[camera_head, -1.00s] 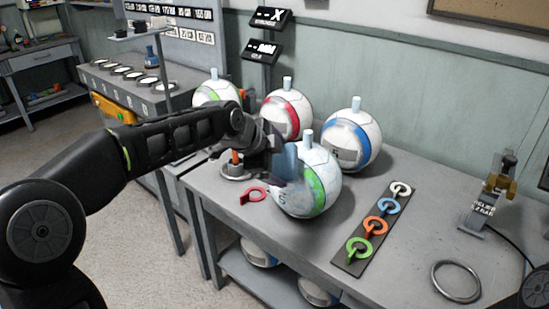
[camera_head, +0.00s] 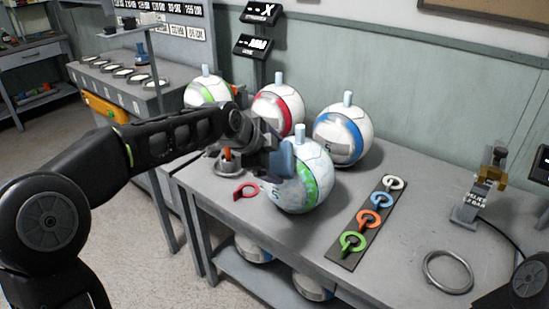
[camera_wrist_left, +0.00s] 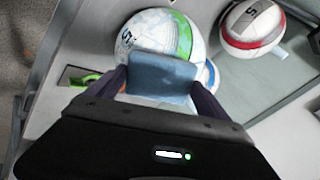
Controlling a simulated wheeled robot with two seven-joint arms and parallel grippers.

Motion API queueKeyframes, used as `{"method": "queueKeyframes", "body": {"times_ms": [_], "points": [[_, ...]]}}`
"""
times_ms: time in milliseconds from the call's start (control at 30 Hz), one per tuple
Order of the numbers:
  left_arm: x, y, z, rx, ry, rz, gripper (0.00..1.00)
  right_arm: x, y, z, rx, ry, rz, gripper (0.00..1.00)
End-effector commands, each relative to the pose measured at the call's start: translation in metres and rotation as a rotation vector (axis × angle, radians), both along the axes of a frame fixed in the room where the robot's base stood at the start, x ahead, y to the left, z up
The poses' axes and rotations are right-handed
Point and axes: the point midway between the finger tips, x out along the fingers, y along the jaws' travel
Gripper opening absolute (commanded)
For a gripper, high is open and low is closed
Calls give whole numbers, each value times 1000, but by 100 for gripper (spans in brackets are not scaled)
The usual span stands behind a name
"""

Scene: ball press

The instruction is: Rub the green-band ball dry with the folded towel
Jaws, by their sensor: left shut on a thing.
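The white ball with a green band (camera_head: 314,181) stands at the front of the bench in the head view. It also shows at the top of the left wrist view (camera_wrist_left: 150,33), with pale streaks on its surface. My left gripper (camera_head: 272,160) is shut on the blue folded towel (camera_head: 286,158), at the ball's upper left side. In the left wrist view the towel (camera_wrist_left: 162,76) sits between the two fingers and overlaps the ball's near side; it appears to touch it. Part of the ball is hidden behind towel and gripper. My right gripper is out of view.
A second green-band ball (camera_head: 206,90), a red-band ball (camera_head: 277,108) and a blue-band ball (camera_head: 343,135) stand behind. A red tag (camera_head: 246,191) lies left of the front ball. A strip of coloured tags (camera_head: 368,220) and a metal ring (camera_head: 448,271) lie to the right.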

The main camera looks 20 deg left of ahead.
Motion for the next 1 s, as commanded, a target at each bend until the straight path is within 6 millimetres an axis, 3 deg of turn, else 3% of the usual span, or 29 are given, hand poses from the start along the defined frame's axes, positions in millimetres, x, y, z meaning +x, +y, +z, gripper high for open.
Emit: {"method": "queueKeyframes", "body": {"times_ms": [667,1000], "points": [[6,-3,-6,0,-1,0,50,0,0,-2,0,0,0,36],[1,-15,-7,0,-1,0,50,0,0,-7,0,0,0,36]]}}
